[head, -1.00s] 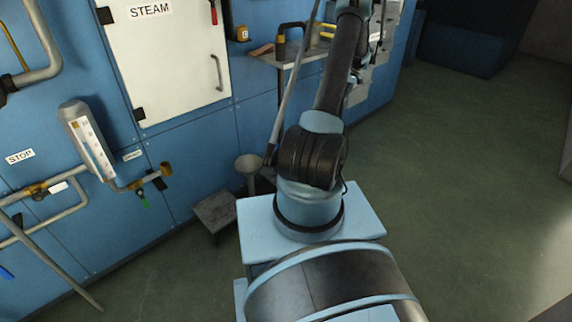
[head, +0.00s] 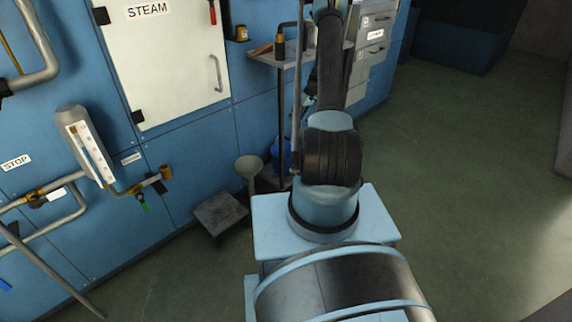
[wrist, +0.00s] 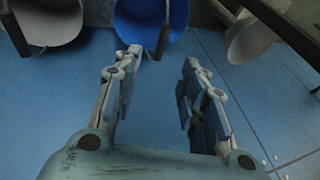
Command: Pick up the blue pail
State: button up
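The blue pail (wrist: 150,40) shows at the top middle of the wrist view, cut off by the frame edge, with a dark upright bar across its right part. A small part of the blue pail (head: 288,150) also shows in the head view, below the shelf and beside my arm. My gripper (wrist: 160,59) is open and empty, its two fingers apart and pointing toward the pail without visibly touching it. In the head view I cannot make out my gripper; my arm reaches up past the shelf.
A grey pail (wrist: 48,22) is left of the blue one in the wrist view. A pale funnel (wrist: 250,38) is to its right; the funnel (head: 249,166) stands near a low step (head: 220,212) in the head view. A shelf (head: 300,54) with tools is above.

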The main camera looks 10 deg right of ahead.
jog(key=shift+x, duration=7.4)
jog(key=shift+s+a, duration=0.1)
jog(key=shift+a, duration=0.05)
jog(key=shift+c, duration=0.6)
grip_shut()
